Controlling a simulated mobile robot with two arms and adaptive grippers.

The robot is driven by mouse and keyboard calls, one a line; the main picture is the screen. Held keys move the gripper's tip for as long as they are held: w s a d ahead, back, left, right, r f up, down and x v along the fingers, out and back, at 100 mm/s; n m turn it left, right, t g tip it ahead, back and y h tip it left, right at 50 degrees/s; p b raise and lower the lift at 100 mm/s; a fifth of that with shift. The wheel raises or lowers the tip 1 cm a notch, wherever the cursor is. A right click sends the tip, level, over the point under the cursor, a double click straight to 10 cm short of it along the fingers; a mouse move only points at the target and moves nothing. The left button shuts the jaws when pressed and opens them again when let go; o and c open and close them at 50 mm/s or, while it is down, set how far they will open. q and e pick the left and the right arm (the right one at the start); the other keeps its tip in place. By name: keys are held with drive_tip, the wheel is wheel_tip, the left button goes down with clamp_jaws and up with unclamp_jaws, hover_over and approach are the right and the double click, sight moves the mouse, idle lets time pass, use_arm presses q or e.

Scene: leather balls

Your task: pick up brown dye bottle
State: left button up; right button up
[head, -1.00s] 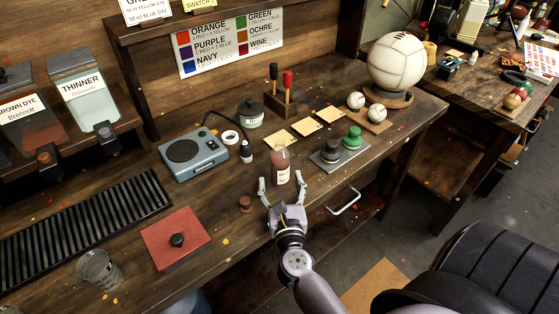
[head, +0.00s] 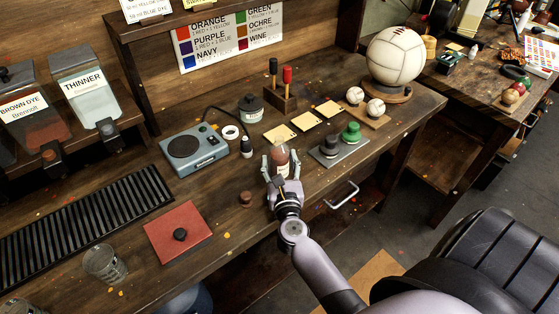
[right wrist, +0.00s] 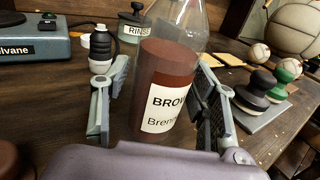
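The brown dye bottle (head: 281,157) stands upright on the workbench near its front edge. In the right wrist view the bottle (right wrist: 165,85) is clear glass with reddish-brown liquid and a white label starting "BRO"; its top is cut off. My right gripper (head: 282,168) is open, with one finger on each side of the bottle. In the right wrist view, my right gripper's (right wrist: 158,105) left finger stands apart from the glass; the right finger is close to it, and contact is unclear. My left gripper is not in view.
A small dark bottle (head: 246,148) and a grey device (head: 195,149) stand left of the bottle. A tray with black and green knobbed pieces (head: 338,153) lies close on the right. A small brown piece (head: 246,198) sits at front left. Yellow cards (head: 280,133) lie behind.

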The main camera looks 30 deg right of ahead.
drive_tip(key=c, duration=1)
drive_tip(key=shift+r, duration=0.1)
